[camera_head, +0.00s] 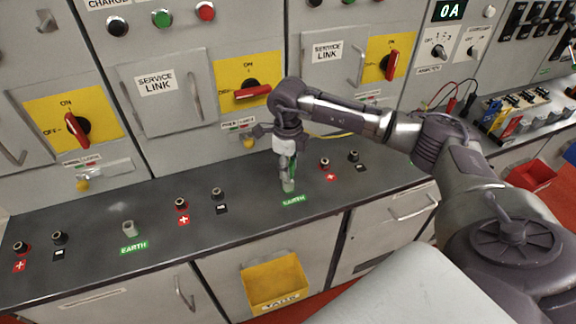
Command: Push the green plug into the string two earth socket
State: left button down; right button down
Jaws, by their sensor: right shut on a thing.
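My right gripper (287,165) reaches in from the right and points down over the grey bench top. It is shut on the green plug (293,168), of which only a thin green strip shows between the fingers. Directly below is a pale earth socket (289,186) with a green EARTH label (293,200) in front of it. The plug's lower end is hidden by the fingers, so I cannot tell whether it touches or enters the socket. A second earth socket (128,228) with its own EARTH label (133,247) stands empty further left. My left gripper is not in view.
Red and black terminals flank the sockets, including a red one (325,163) and a black one (353,156) right of my gripper. Cabinets with a red-handled switch (252,92) rise behind. A yellow bin (275,283) hangs on the front. The bench top between terminals is clear.

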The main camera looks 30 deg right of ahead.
jog(key=shift+f+b, duration=0.55)
jog(key=shift+f, duration=0.25)
jog(key=c, duration=0.8)
grip_release()
jog(key=shift+o, duration=0.2)
jog(key=shift+r, duration=0.1)
notch_tip(320, 180, up, 12)
jog(key=shift+f, duration=0.1)
